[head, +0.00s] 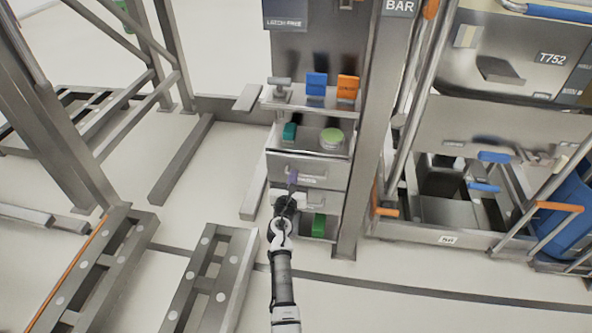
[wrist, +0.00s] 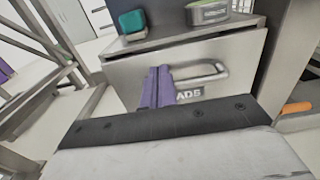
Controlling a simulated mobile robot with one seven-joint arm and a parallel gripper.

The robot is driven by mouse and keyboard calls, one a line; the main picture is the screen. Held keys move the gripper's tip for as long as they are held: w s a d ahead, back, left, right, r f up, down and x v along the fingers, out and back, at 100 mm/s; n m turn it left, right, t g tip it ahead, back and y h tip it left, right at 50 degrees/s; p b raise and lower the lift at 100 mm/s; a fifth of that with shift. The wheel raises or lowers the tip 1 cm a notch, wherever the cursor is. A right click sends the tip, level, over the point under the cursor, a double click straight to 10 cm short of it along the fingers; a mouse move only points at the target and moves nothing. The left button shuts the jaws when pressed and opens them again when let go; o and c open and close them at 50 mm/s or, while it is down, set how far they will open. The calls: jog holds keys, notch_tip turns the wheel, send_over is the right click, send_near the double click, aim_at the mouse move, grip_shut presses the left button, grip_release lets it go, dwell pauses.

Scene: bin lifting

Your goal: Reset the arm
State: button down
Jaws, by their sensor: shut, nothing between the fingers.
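My gripper (head: 293,177) is shut and empty, with its purple fingertips together. In the head view my arm reaches up from the bottom to a metal drawer unit. In the wrist view the fingers (wrist: 157,88) stand in front of a closed drawer front (wrist: 128,73) with a bar handle (wrist: 201,76) and a label reading "ADS" or similar. The fingers are left of the handle and overlap the label's left side. Whether they touch the drawer front I cannot tell.
Above the drawer, a teal item (head: 290,131) and a round green-topped item (head: 332,138) sit in an open compartment. Blue (head: 316,84) and orange (head: 347,88) items stand on the top shelf. A metal post (head: 372,130) rises at the right. Low metal frames (head: 212,275) lie on the floor at left.

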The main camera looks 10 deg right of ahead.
jog(key=v, duration=0.7)
jog(key=shift+s, duration=0.25)
jog(key=shift+a, duration=0.15)
